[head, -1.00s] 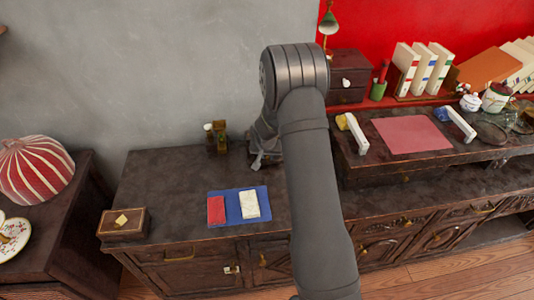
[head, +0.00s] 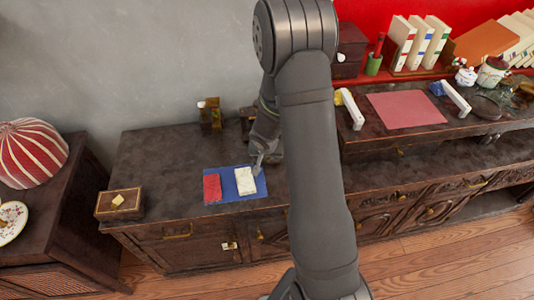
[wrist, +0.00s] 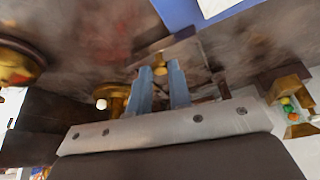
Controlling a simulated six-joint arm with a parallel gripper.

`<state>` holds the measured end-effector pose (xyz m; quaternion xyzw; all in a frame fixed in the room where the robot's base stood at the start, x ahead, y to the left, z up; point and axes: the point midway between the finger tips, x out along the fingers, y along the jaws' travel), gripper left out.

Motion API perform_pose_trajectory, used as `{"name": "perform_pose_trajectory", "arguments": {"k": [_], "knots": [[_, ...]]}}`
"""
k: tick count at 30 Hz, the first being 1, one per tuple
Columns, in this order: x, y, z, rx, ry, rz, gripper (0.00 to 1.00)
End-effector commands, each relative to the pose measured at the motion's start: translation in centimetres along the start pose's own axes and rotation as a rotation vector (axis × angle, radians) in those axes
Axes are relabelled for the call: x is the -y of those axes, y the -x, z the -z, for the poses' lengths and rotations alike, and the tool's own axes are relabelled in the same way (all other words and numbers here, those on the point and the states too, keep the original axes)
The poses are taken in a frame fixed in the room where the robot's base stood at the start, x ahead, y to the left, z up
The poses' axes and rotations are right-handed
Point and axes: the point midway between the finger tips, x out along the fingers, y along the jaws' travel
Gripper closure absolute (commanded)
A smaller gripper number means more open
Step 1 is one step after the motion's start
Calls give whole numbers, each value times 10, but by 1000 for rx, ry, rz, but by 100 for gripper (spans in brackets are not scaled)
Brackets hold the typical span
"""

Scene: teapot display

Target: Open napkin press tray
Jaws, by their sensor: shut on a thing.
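My gripper (head: 258,165) is low over the dark cabinet top, close to the right edge of a blue mat (head: 212,196). In the wrist view, the two blue-grey fingers of my gripper (wrist: 165,68) are shut on a small brass-coloured piece (wrist: 160,71). A brown, brass-edged part (wrist: 165,47) lies just beyond the fingertips. I take these for parts of the napkin press tray, but cannot tell for sure. My arm hides much of this area in the head view. A red packet (head: 212,187) and a white packet (head: 245,181) lie on the mat.
A brass stand (head: 209,115) is behind the mat. A wooden box (head: 119,204) sits at the cabinet's left end. A raised shelf at right holds a red cloth (head: 405,110) between white handles. The cabinet top left of the mat is clear.

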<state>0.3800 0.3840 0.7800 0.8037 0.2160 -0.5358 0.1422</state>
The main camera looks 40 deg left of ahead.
Motion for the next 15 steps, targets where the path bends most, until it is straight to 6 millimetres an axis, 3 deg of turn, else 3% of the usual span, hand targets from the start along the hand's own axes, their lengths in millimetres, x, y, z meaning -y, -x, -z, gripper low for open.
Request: {"name": "perform_pose_trajectory", "arguments": {"k": [3, 15], "knots": [[-1, 1, -4, 7, 1, -5, 73], [-1, 8, -2, 4, 1, -4, 73]]}}
